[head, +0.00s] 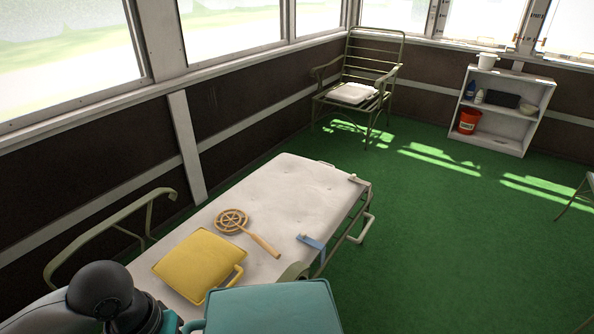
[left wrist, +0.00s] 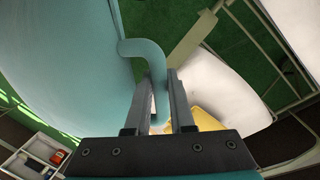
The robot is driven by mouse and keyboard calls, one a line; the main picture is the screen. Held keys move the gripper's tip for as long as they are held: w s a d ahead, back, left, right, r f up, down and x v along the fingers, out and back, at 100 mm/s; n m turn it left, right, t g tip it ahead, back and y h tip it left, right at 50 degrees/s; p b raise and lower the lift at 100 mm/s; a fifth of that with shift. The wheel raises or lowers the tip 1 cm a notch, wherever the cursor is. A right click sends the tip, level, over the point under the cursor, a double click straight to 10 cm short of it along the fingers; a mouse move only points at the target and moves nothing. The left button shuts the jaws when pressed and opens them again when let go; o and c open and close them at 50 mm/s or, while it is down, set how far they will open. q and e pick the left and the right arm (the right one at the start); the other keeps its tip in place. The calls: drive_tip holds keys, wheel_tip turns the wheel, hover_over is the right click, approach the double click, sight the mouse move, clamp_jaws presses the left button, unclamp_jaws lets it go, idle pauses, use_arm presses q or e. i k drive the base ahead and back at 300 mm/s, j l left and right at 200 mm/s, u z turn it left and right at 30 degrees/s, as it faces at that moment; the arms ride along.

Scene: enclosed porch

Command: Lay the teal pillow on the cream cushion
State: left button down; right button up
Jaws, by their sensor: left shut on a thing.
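The teal pillow (head: 270,308) is at the bottom of the head view, cut off by the frame edge, in front of the near part of the long cream cushion (head: 305,190). It also fills the upper left of the left wrist view (left wrist: 60,60). My left gripper (left wrist: 156,78) is shut on the pillow's teal loop handle (left wrist: 140,48). In the head view my left arm comes in at the lower left, and its fingers are mostly hidden. The cream cushion lies on a metal-framed bench. Whether the pillow touches it cannot be told. My right gripper is not in view.
A yellow pillow (head: 200,264) with a loop handle and a wooden beater (head: 236,222) lie on the cream cushion. A blue clip-like thing (head: 312,242) is at its right edge. The cushion's far half is clear. A metal chair (head: 357,94) and white shelf (head: 500,108) stand behind.

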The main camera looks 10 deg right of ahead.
sight(355, 92)
drive_tip(key=i+l+z, duration=0.15)
drive_tip(key=l, duration=0.25)
drive_tip(key=i+l+z, duration=0.2)
drive_tip(key=l, duration=0.25)
drive_tip(key=i+l+z, duration=0.15)
drive_tip(key=l, duration=0.2)
drive_tip(key=i+l+z, duration=0.55)
drive_tip(key=i, duration=0.25)
drive_tip(key=i+z, duration=0.25)
drive_tip(key=i, duration=1.35)
drive_tip(key=i+u, duration=0.25)
drive_tip(key=i, duration=0.35)
drive_tip(key=i+l+u, duration=0.25)
drive_tip(key=i, duration=0.35)
drive_tip(key=i+j+u, duration=0.2)
drive_tip(key=i+u, duration=0.65)
drive_tip(key=i+l+u, duration=0.2)
drive_tip(key=i+u, duration=0.2)
drive_tip(key=i, duration=0.2)
drive_tip(key=i+j+z, duration=0.1)
drive_tip(key=i, duration=0.35)
drive_tip(key=i+j+z, duration=0.1)
drive_tip(key=i, duration=0.4)
drive_tip(key=i+j+z, duration=0.1)
drive_tip(key=i, duration=0.35)
drive_tip(key=i+j+z, duration=0.35)
drive_tip(key=i, duration=0.15)
drive_tip(key=l, duration=0.05)
